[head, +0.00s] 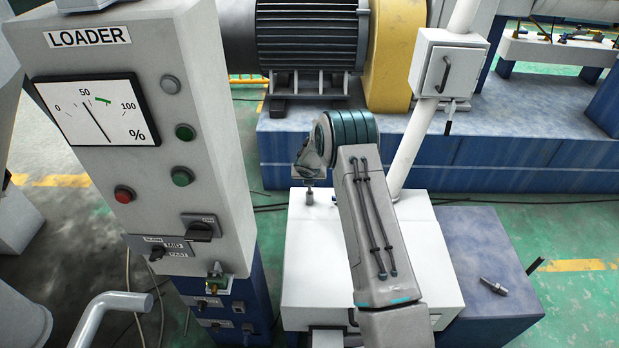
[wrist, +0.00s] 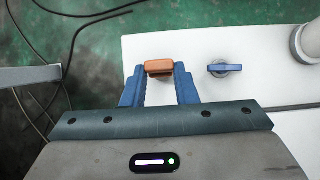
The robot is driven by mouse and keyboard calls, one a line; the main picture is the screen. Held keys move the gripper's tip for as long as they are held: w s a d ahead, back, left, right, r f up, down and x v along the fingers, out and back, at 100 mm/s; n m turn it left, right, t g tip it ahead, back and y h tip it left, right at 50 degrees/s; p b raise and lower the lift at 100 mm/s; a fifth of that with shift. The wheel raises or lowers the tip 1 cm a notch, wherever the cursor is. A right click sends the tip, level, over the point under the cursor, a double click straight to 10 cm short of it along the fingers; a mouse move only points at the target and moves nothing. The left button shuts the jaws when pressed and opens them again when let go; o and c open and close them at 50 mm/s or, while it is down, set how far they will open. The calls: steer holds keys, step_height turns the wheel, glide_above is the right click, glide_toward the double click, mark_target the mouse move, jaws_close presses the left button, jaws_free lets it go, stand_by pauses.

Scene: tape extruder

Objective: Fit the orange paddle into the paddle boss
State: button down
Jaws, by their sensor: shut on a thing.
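The orange paddle (wrist: 159,67) shows in the wrist view as a short, rounded block between the blue fingertips of my gripper (wrist: 160,74). My gripper is shut on it, over the left part of a white top (wrist: 200,45). The paddle boss cannot be made out; whatever lies under the paddle is hidden, and I cannot tell whether the paddle touches the surface. A blue paddle-like handle (wrist: 225,68) on a round base stands apart to the right. In the head view the orange paddle is not visible, and my wrist is over the back left of the white box (head: 310,255).
The loader panel (head: 190,100) rises close on the left, with a grey bent pipe (head: 110,308) in front. A white post (head: 425,130) with a switch box (head: 445,72) stands behind right. A small metal piece (head: 494,286) lies on the blue block (head: 480,250) at right.

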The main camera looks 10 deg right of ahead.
steer(key=shift+f+b, duration=1.6)
steer(key=shift+f, duration=0.65)
steer(key=c, duration=1.1)
jaws_free()
steer(key=shift+o, duration=0.2)
steer(key=v, duration=1.4)
steer(key=shift+p, duration=0.45)
